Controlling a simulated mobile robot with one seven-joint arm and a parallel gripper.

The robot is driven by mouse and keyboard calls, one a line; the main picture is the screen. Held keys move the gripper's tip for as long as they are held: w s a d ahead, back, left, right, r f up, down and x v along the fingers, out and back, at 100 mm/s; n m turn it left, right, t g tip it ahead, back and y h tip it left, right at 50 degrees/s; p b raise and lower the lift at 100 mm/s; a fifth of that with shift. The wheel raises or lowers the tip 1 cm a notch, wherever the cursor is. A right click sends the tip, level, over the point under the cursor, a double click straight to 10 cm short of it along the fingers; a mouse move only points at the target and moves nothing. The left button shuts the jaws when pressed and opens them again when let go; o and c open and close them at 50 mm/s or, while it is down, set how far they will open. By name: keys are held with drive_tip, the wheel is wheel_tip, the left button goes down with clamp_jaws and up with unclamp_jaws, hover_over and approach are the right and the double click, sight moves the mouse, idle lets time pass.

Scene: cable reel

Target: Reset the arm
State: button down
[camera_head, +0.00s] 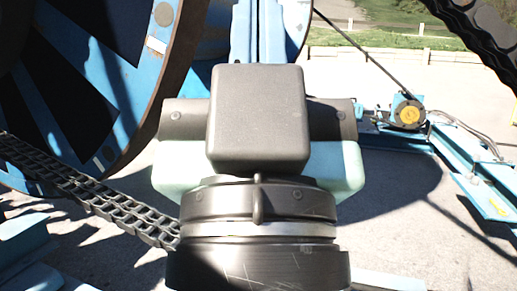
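My gripper (257,120) fills the middle of the head camera view, seen from behind and above. It has a dark grey box-shaped housing, a dark bar sticking out on both sides and pale green parts under the bar. Below it is my black ringed wrist, with a silver band and scratches. The fingertips are hidden, so I cannot see whether the gripper is open or shut or holds anything.
A large blue and rust-brown reel (120,75) stands close at the left. A dark chain-like cable guide (95,190) runs low at the left. Blue framework with a yellow-centred motor (408,113) is at the right. Open pavement (385,230) lies at lower right.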

wheel_tip(320, 180, up, 18)
drive_tip(key=p, duration=1.6)
drive_tip(key=shift+r, duration=0.2)
